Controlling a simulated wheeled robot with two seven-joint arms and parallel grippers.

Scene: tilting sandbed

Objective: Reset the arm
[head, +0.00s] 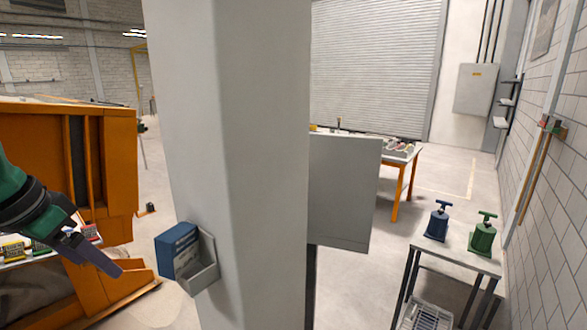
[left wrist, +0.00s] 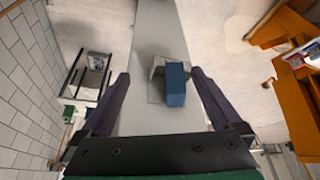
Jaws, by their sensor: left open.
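My left arm comes in from the left edge of the head view with a green and black wrist. My left gripper (head: 98,258) has dark purple-grey fingers in front of the orange machine (head: 122,165). In the left wrist view the two fingers of my left gripper (left wrist: 160,82) stand wide apart, with nothing held between them. Beyond them is a grey pillar (left wrist: 152,32) with a blue box (left wrist: 176,85) in a small holder on it. My right arm and gripper show in neither view.
The grey pillar (head: 235,120) fills the middle of the head view, with the blue box (head: 178,250) in a grey holder on its side. At right, a small table (head: 455,258) bears a blue device (head: 438,222) and a green device (head: 483,234). Open floor lies behind.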

